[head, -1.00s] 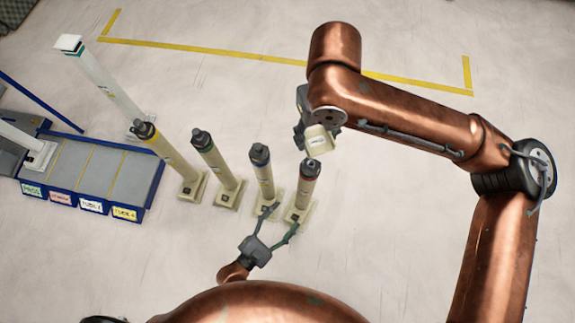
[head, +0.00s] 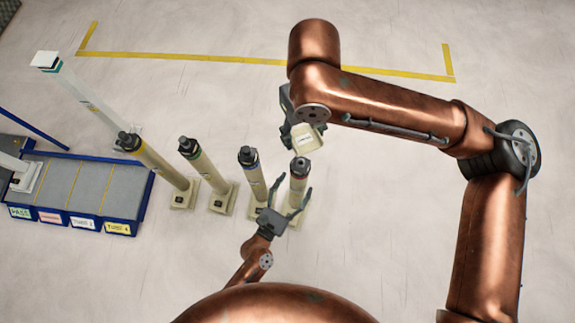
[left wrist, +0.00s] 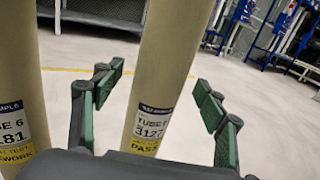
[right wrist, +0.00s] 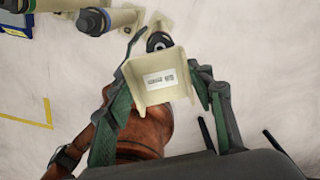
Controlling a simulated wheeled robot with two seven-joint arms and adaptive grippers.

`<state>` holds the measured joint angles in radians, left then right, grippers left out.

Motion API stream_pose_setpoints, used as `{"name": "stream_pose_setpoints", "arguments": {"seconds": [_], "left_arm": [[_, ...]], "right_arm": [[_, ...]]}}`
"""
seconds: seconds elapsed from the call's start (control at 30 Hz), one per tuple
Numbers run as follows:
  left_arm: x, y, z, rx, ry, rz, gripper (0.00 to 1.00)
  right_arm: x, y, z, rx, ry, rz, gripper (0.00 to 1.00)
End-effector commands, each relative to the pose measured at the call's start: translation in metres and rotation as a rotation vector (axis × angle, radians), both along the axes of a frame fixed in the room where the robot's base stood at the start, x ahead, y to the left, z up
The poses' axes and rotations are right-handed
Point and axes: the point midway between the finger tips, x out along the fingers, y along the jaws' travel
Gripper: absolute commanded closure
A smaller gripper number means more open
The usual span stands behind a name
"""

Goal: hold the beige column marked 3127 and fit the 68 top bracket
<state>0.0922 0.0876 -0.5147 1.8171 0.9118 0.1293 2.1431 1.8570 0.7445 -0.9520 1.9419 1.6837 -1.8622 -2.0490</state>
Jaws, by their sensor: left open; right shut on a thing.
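The beige column marked 3127 (left wrist: 165,75) stands upright in the left wrist view, its label low on the tube. In the head view it is the rightmost column (head: 298,183). My left gripper (head: 290,188) is open, with its fingers on either side of this column; contact cannot be told. In the left wrist view the fingers (left wrist: 158,85) spread apart around the tube. My right gripper (head: 298,122) is shut on the beige top bracket (head: 308,140), held above and near the column's top. In the right wrist view the bracket (right wrist: 158,95) shows a small unreadable label; the dark column top shows just beyond it.
Another beige column (head: 255,178) stands close to the left, with more columns (head: 203,170) further left. A blue-edged tray (head: 90,185) with coloured labels and a tall white post (head: 88,90) stand at the left. The floor behind, toward the yellow line (head: 180,58), is clear.

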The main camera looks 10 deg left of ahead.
Motion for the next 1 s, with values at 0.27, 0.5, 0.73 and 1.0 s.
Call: {"name": "stream_pose_setpoints", "arguments": {"seconds": [0.27, 0.5, 0.73, 1.0], "left_arm": [[0.024, -0.011, 0.0, 0.0, 0.0, 0.001, 0.34], [0.026, -0.012, 0.0, 0.001, 0.0, 0.0, 0.34], [0.026, -0.012, 0.0, 0.001, 0.0, 0.0, 0.44], [0.025, -0.012, 0.0, 0.001, 0.0, 0.0, 0.63]], "right_arm": [[0.0, 0.0, 0.0, 0.0, -0.001, 0.0, 0.79], [0.0, 0.0, 0.0, 0.0, -0.001, 0.0, 0.79], [0.0, 0.0, 0.0, 0.0, -0.001, 0.0, 0.79], [0.0, 0.0, 0.0, 0.0, -0.001, 0.0, 0.79]]}}
